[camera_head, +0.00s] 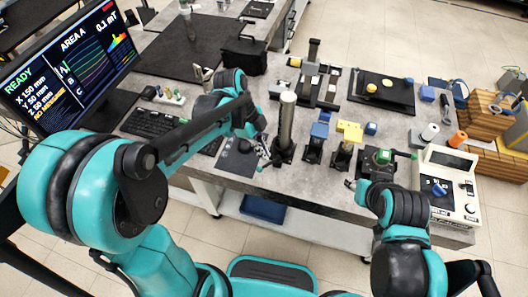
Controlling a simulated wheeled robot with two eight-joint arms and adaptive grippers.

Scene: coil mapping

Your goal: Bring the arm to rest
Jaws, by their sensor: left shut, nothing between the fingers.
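My left arm comes in from the left and bends down over the table's front part. My left gripper (264,158) is small in view, shut and empty, just left of an upright grey cylinder (287,118) on a dark base. I cannot tell whether it touches anything. My right arm is low at the right, and its gripper (352,185) is at the table's front edge. Its fingers are too small and partly hidden to tell open from shut.
The grey table (225,168) holds blue and yellow blocks on dark stands (347,132), a stage assembly (312,75), a black tray (381,92) and a white instrument (447,190). A monitor (68,60) and keyboard (150,122) stand at the left. Floor is clear in front.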

